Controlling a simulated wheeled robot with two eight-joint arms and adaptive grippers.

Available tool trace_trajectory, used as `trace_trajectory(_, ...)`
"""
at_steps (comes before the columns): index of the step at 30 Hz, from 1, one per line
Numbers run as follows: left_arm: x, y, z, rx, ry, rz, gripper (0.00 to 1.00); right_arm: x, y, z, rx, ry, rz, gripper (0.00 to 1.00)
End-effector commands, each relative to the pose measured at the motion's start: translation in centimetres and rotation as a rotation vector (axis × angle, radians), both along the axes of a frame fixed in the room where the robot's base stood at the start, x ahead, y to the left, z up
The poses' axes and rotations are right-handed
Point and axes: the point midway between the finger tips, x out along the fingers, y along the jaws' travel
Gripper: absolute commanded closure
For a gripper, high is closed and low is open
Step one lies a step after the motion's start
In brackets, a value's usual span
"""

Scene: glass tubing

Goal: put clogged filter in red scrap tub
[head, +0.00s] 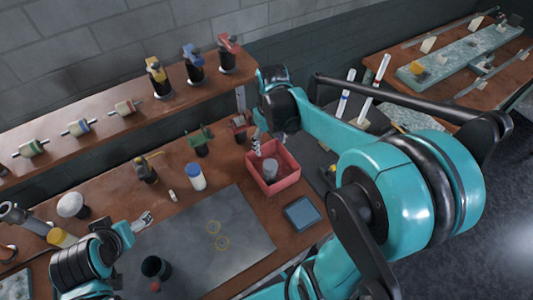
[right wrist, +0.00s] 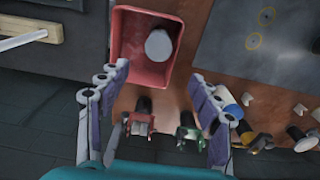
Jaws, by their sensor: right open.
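The red scrap tub (head: 288,182) stands on the brown bench, right of the grey mat. A pale grey cylinder, which looks like the clogged filter (head: 270,172), is inside it. In the right wrist view the tub (right wrist: 124,50) is at the top, with the grey cylinder (right wrist: 158,45) near its right wall. My right gripper (head: 257,143) is at the tub's far side; its fingers (right wrist: 158,70) are spread wide with nothing between them. My left gripper (head: 143,219) is over the mat's left edge; its jaws are too small to read.
A blue-capped white jar (head: 196,177), a green clamp (head: 200,140) and a red clamp (head: 239,123) stand near the tub. A blue square tray (head: 302,213) lies in front of it. The grey mat (head: 215,265) is mostly clear; a dark cup (head: 155,268) stands on it.

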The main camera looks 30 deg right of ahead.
Motion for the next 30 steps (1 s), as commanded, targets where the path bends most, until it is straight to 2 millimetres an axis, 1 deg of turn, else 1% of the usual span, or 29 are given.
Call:
trace_trajectory(6, 0.0, 0.0, 0.0, 0.000, 0.000, 0.000, 0.21, -3.4, 3.2, 2.8, -0.019, -0.192, -0.019, 0.36)
trace_trajectory(9, 0.0, 0.0, 0.0, 0.000, 0.000, 0.000, 0.21, -5.1, 4.8, 3.7, -0.018, -0.309, -0.033, 0.36)
trace_trajectory(12, 0.0, 0.0, 0.0, 0.000, 0.000, 0.000, 0.21, -6.7, 6.1, 4.1, -0.007, -0.414, -0.046, 0.36)
trace_trajectory(15, 0.0, 0.0, 0.0, 0.000, 0.000, 0.000, 0.21, -7.8, 7.0, 4.2, 0.008, -0.498, -0.056, 0.36)
trace_trajectory(21, 0.0, 0.0, 0.0, 0.000, 0.000, 0.000, 0.21, -8.8, 7.9, 4.1, 0.027, -0.584, -0.068, 0.36)
trace_trajectory(30, 0.0, 0.0, 0.0, 0.000, 0.000, 0.000, 0.21, -8.8, 8.0, 4.1, 0.030, -0.592, -0.070, 0.36)
